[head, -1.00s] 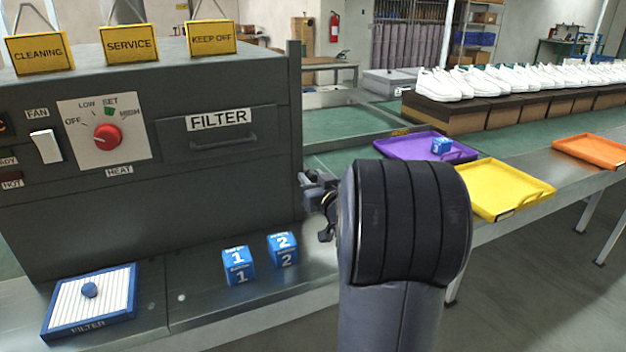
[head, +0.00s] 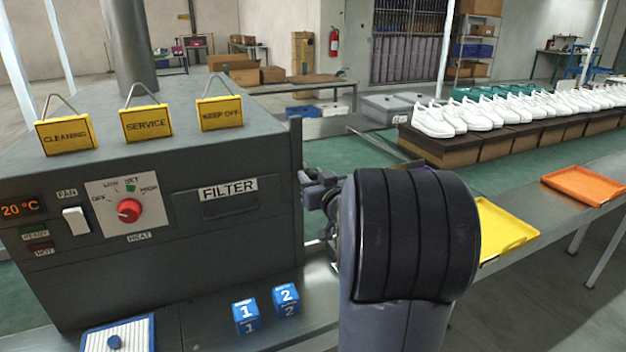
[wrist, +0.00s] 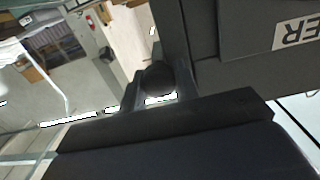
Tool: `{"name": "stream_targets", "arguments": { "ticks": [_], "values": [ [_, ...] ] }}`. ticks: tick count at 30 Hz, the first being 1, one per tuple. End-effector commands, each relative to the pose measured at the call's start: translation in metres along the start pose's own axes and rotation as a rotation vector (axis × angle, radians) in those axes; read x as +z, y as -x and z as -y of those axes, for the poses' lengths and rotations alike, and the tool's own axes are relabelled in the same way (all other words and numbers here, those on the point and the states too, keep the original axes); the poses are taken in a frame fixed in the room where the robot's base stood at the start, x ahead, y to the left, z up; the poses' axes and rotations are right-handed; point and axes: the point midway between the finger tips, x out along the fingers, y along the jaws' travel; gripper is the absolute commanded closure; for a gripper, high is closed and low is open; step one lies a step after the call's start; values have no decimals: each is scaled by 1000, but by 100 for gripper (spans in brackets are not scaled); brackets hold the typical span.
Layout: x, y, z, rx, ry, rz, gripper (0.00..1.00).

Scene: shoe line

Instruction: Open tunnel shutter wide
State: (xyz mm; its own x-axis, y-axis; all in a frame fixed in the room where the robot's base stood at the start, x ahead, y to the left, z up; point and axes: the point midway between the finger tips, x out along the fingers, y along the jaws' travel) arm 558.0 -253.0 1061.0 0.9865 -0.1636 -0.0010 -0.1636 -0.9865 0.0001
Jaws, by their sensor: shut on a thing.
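The grey tunnel housing (head: 120,265) stands at the left in the head view. A dark upright panel edge (head: 296,165) runs along its right end. The shutter's face is turned away, so how far it is open cannot be told. My gripper (head: 318,190) is at that right end, partly hidden by my own arm. In the wrist view my gripper (wrist: 157,92) is shut on a dark round knob (wrist: 157,76), which appears to be the shutter's handle, beside the housing wall with the FILTER label (wrist: 300,32).
Blue cubes 1 (head: 246,316) and 2 (head: 286,299) and a blue-framed filter (head: 135,333) lie before the housing. Yellow signs (head: 147,123) stand on top. White shoes (head: 450,120) line the belt behind. A yellow tray (head: 505,232) and an orange tray (head: 583,186) lie to the right.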

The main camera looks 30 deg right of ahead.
Motion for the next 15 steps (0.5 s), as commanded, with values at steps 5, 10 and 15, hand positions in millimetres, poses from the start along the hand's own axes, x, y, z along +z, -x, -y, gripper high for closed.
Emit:
{"name": "stream_targets", "arguments": {
  "ticks": [5, 10, 15],
  "values": [
    [-14, 0, 0, 0, 0, -4, 100],
    [-14, 0, 0, 0, 0, -5, 100],
    [-14, 0, 0, -1, 0, -4, 100]
  ]
}}
